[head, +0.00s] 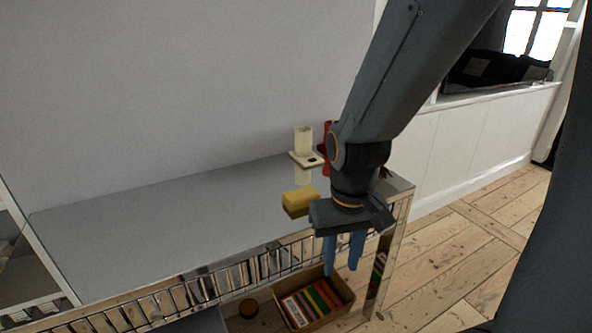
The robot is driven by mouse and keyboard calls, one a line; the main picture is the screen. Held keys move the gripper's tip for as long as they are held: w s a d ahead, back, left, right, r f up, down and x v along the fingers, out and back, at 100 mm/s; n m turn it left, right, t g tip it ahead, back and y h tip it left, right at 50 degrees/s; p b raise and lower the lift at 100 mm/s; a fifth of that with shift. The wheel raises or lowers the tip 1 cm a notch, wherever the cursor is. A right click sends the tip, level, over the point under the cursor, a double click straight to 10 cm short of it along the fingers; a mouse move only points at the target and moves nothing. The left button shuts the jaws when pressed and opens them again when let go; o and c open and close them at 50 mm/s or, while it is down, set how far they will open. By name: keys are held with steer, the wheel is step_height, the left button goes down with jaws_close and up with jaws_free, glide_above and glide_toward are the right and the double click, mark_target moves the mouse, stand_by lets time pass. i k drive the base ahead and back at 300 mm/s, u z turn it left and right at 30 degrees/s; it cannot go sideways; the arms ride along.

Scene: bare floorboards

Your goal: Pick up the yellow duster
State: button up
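The yellow duster (299,202) is a small yellow block. It lies on the grey top of a long low cabinet (180,225), near its right end. My gripper (343,255) points down in front of the cabinet's front edge, to the right of the duster and lower in the picture. Its two blue fingers are apart with a gap between them, and nothing shows in the gap. The gripper's body stands close to the duster's right side in the picture; I cannot tell how far apart they are in depth.
A cream candle-holder-like object (304,148) stands behind the duster, with a red object (327,135) partly hidden by my arm. Wooden floor (450,240) is clear at right.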

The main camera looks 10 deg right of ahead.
mark_target(298, 199)
steer(key=k, duration=0.5)
steer(key=z, duration=0.55)
steer(key=i, duration=1.35)
